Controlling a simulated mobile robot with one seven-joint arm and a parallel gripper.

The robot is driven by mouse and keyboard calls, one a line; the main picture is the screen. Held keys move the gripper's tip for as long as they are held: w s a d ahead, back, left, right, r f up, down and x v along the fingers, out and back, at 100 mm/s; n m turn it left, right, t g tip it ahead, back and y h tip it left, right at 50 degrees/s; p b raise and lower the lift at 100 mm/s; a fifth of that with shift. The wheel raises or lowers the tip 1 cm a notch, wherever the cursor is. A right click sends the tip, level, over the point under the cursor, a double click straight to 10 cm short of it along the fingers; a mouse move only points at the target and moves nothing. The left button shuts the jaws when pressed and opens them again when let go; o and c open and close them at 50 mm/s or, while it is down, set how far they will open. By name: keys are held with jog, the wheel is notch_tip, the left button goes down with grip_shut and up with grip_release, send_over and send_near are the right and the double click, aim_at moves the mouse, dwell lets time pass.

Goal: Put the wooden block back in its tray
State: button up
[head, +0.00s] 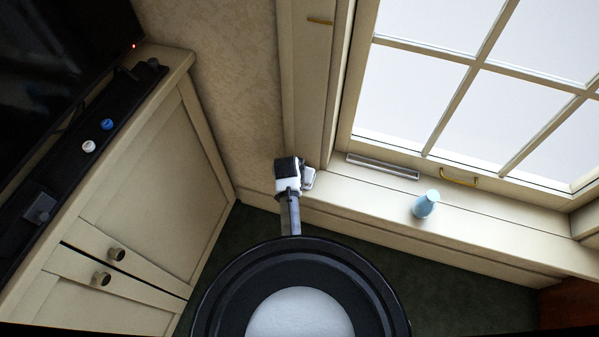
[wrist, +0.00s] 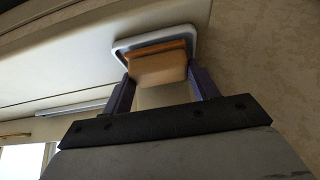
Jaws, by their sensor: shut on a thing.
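The wooden block (wrist: 158,69) is tan with a more orange edge and shows in the wrist view between the two dark purple fingers of my gripper (wrist: 161,84). My gripper is shut on it. The tray (wrist: 121,43) is pale grey with a raised rim and rounded corners. It lies directly beyond the block, which overlaps it in this view; I cannot tell whether the block touches the tray floor. In the head view my gripper (head: 290,190) is over the left end of the window sill, and part of the tray (head: 309,178) shows beside it. The block is hidden there.
A light blue vase (head: 426,204) stands on the sill (head: 370,205) to the right, with clear sill between. A grey slotted strip (head: 383,166) lies along the window. A wall is close to the left. A cabinet (head: 145,165) with a black shelf stands further left.

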jog(key=shift+f, duration=0.15)
jog(key=o, duration=1)
jog(key=b+v, duration=0.1)
jog(key=v, duration=1.2)
jog(key=shift+s+a+r, duration=0.1)
jog(key=shift+r, duration=0.3)
